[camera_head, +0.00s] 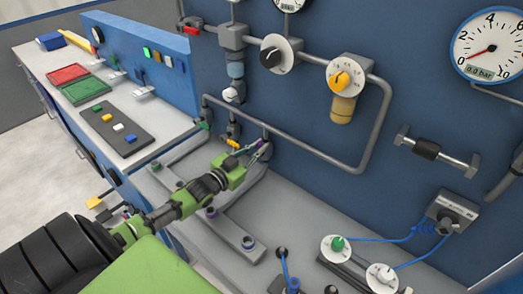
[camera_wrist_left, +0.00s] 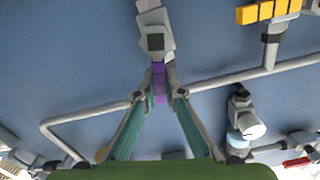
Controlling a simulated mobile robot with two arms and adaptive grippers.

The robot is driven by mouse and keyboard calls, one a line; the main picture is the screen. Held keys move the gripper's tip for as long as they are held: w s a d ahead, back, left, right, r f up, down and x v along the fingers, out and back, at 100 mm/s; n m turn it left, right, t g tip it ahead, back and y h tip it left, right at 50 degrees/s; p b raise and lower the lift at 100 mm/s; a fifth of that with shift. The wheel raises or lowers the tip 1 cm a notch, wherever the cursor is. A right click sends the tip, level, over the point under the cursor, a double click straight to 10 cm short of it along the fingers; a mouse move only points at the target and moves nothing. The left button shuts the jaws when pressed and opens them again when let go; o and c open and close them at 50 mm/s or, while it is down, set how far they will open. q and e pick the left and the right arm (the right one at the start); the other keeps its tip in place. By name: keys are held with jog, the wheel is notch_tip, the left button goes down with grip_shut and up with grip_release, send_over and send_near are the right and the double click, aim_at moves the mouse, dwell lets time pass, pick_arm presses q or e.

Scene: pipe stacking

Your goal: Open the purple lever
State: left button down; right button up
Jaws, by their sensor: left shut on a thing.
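The purple lever (camera_head: 263,149) is at the lower pipework by the back panel, partly hidden by my left gripper (camera_head: 250,158). In the left wrist view the purple lever (camera_wrist_left: 159,76) stands between the two fingertips of my left gripper (camera_wrist_left: 160,90), which are shut on it. A grey pipe runs behind it and a grey fitting lies just above it in that view. My left arm comes in from the lower left of the head view. The lever's pivot is hard to make out. My right gripper is not in view.
A yellow lever (camera_head: 233,143) and a green lever (camera_head: 204,125) are just left of my gripper. A yellow gauge knob (camera_head: 340,81) and a black knob (camera_head: 271,57) are above. A grey pipe loop (camera_head: 310,151) runs close to the right. The bench front right holds cabled parts.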

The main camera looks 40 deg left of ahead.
pick_arm(q)
jog(key=shift+a+n, duration=0.55)
jog(key=shift+n, duration=0.65)
jog(key=c, duration=2.1)
grip_release()
jog(key=shift+a, duration=0.1)
jog(key=s, duration=1.2)
jog(key=shift+a, duration=0.45)
